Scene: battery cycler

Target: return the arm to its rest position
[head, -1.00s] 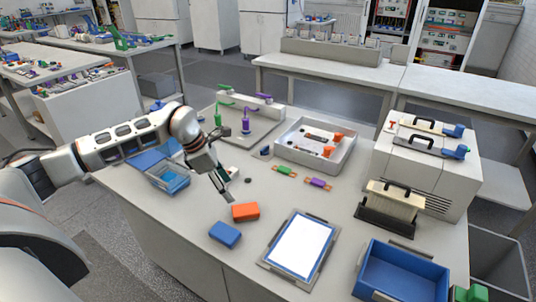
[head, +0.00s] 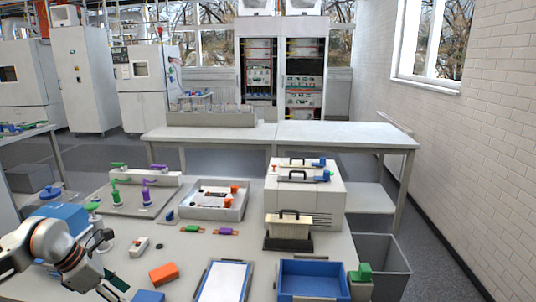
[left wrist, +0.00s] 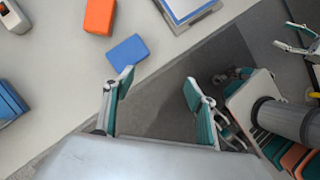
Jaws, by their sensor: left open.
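My left gripper (head: 112,288) is at the lower left of the head view, at the table's near side. In the left wrist view its two fingers (left wrist: 162,90) are spread with nothing between them, over the floor beside the table edge. The blue block (left wrist: 127,51) and the orange block (left wrist: 99,16) lie on the table beyond the fingers. In the head view the orange block (head: 164,273) lies right of the gripper. What looks like my right gripper (left wrist: 283,34) shows at the right edge of the left wrist view, its fingers apart and empty.
A grey waste bin (head: 392,270) stands at the right.

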